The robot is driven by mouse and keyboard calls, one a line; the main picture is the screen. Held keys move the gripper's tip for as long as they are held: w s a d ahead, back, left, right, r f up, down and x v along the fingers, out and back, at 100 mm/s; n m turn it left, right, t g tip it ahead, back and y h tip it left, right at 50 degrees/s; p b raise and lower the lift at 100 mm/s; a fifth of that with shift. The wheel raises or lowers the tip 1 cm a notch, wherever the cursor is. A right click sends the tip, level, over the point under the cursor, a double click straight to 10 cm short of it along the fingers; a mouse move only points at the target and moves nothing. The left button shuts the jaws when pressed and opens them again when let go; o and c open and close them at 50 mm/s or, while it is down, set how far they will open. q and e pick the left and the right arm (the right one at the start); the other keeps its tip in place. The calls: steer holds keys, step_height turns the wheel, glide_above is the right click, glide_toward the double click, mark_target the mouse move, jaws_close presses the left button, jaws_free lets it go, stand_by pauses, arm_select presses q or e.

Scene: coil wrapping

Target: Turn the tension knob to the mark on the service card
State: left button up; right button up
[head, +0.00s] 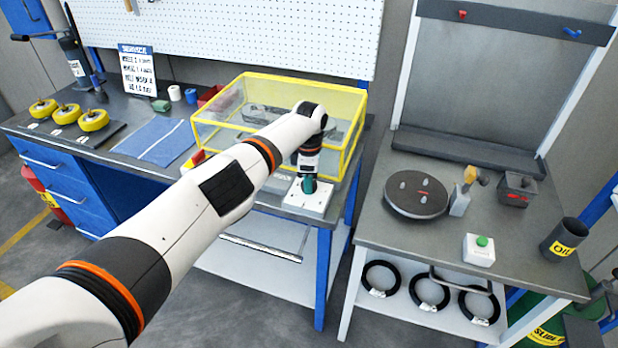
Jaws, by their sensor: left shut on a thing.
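My left gripper (308,176) points down at the front right corner of the blue workbench and is shut on the teal tension knob (309,186). The knob sits on a white panel with small dark marks around it (302,200); my gripper hides its upper part, and I cannot read which mark it points to. The service card (137,71) stands upright at the back of the bench, white with a blue header and several lines of text too small to read surely. My right gripper is not in view.
A yellow-framed clear box (340,90) stands right behind the knob panel. Yellow rolls (66,114) and a blue cloth (157,141) lie to the left. The right table holds a round dark turntable (416,194), a green button box (479,249) and an oil cup (565,238).

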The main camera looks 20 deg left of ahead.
arm_select(q)
steer(key=m, duration=0.5)
steer(key=shift+m, duration=0.3)
steer(key=m, duration=1)
steer(key=shift+m, duration=0.4)
steer(key=m, duration=0.5)
steer(key=shift+b, duration=0.3)
steer(key=m, duration=1.5)
steer(key=shift+m+b, duration=0.3)
steer(key=shift+m, duration=2.4)
